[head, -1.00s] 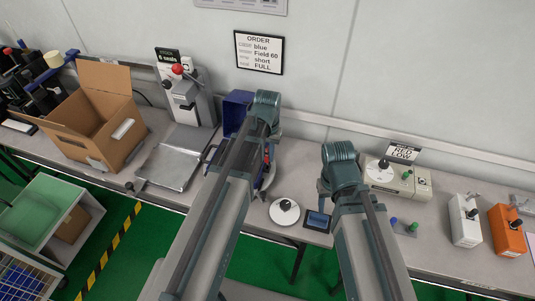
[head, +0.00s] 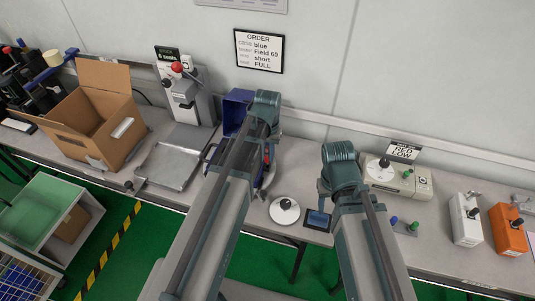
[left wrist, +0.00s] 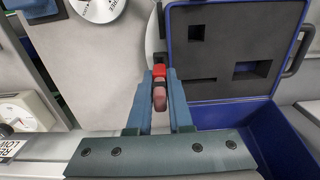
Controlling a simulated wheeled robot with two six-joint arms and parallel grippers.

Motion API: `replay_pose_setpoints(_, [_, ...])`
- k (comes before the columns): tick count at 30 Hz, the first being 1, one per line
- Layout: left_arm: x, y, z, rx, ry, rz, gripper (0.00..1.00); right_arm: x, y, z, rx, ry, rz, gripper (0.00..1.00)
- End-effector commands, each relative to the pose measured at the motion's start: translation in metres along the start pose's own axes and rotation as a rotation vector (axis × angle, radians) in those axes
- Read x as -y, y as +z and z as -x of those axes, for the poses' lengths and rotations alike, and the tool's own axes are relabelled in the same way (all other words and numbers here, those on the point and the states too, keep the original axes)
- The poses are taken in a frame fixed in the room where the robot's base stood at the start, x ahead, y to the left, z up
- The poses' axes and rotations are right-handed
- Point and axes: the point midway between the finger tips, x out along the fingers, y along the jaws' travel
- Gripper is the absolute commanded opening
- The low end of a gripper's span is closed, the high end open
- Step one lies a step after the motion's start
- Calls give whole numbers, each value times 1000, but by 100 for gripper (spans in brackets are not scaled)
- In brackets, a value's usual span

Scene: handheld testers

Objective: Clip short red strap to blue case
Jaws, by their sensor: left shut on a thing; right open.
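My left gripper (left wrist: 160,95) is shut on a small red strap (left wrist: 160,72), seen in the left wrist view between its two blue fingers. The open blue case (left wrist: 272,100) lies beside it on the right, with grey foam (left wrist: 228,60) holding dark cut-outs. The strap is by the case's near side edge; I cannot tell if they touch. In the head view the upright blue lid (head: 236,108) shows behind my left arm, which hides most of the case and gripper. My right arm shows in the head view, but its fingers are hidden behind it.
A white round disc (head: 284,210) and a small dark device with a blue screen (head: 318,220) sit between my arms. A metal tray (head: 170,166) and press stand left of the case. A cardboard box (head: 92,125) is further left. White and orange testers (head: 508,230) stand right.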

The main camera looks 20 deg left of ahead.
Motion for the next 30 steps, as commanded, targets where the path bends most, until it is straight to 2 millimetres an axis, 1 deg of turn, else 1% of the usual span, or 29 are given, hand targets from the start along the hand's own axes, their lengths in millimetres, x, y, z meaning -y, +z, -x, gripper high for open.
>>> replay_pose_setpoints(30, [0,0,-19,0,0,0,0,2,-1,-19,0,0,0,50])
